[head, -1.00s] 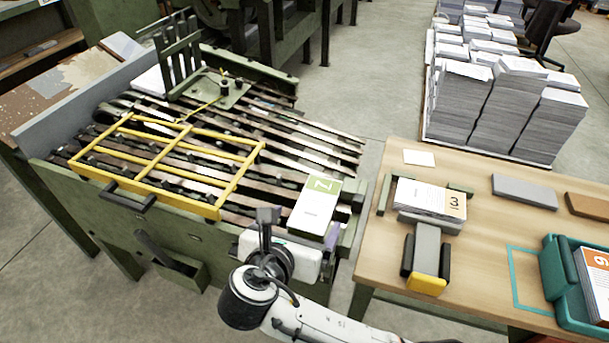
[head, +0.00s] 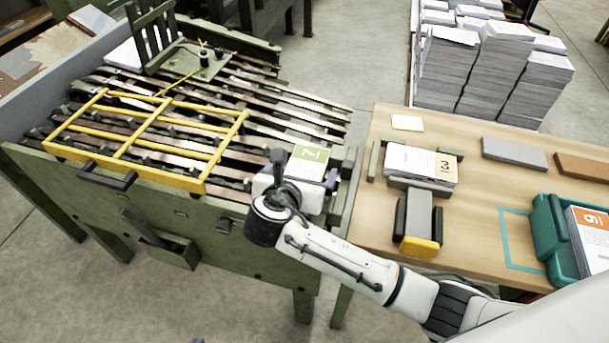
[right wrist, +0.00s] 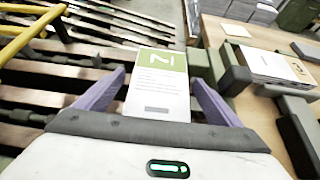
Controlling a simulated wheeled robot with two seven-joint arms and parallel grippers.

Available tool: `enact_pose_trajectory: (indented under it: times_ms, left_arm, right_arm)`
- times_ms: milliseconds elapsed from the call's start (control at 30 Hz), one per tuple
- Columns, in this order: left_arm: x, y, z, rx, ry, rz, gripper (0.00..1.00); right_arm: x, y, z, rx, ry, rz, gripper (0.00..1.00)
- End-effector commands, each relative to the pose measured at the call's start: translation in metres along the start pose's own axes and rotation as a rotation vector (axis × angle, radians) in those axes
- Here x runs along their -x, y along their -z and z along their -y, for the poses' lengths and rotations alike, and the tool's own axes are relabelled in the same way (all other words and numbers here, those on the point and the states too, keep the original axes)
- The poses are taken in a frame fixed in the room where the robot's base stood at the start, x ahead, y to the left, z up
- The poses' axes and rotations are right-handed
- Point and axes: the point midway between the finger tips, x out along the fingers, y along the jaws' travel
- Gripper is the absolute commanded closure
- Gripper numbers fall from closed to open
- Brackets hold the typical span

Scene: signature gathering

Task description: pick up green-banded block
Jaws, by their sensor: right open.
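The green-banded block (head: 309,162) is a white stack of pages with a green band marked "2" at its far end. It lies on the slatted machine bed near its right end. My right gripper (head: 305,180) is at its near end in the head view. In the right wrist view the block (right wrist: 157,80) lies between the two spread purple fingers of the gripper (right wrist: 158,84), with a gap visible on either side. The gripper is open, and the near end of the block is close to the palm. My left gripper is not in view.
A yellow frame (head: 163,116) with a dark handle lies over the slats to the left. On the wooden table (head: 480,200) at right are a block marked "3" (head: 412,162), a grey-and-yellow tool (head: 418,222) and a teal tray (head: 547,228). Paper stacks (head: 465,70) stand behind.

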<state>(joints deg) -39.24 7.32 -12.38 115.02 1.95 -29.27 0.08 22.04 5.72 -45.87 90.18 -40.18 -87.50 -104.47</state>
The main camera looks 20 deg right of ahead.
Motion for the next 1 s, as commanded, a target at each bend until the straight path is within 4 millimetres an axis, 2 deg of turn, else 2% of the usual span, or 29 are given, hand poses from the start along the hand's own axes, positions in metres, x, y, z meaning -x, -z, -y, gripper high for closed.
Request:
enact_pose_trajectory:
  times_ms: [167, 467, 767, 1000]
  left_arm:
    - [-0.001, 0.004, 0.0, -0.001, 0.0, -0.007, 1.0]
    - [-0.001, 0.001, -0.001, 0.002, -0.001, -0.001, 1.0]
    - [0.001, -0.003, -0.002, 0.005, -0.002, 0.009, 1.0]
    - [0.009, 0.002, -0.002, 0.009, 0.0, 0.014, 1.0]
  right_arm:
    - [0.0, 0.0, 0.0, 0.0, 0.0, 0.0, 0.12]
    - [0.0, 0.0, 0.0, 0.0, 0.0, 0.0, 0.62]
    - [0.004, -0.007, 0.0, -0.002, -0.001, 0.003, 0.63]
    - [0.025, -0.047, -0.001, -0.006, -0.002, 0.005, 0.63]
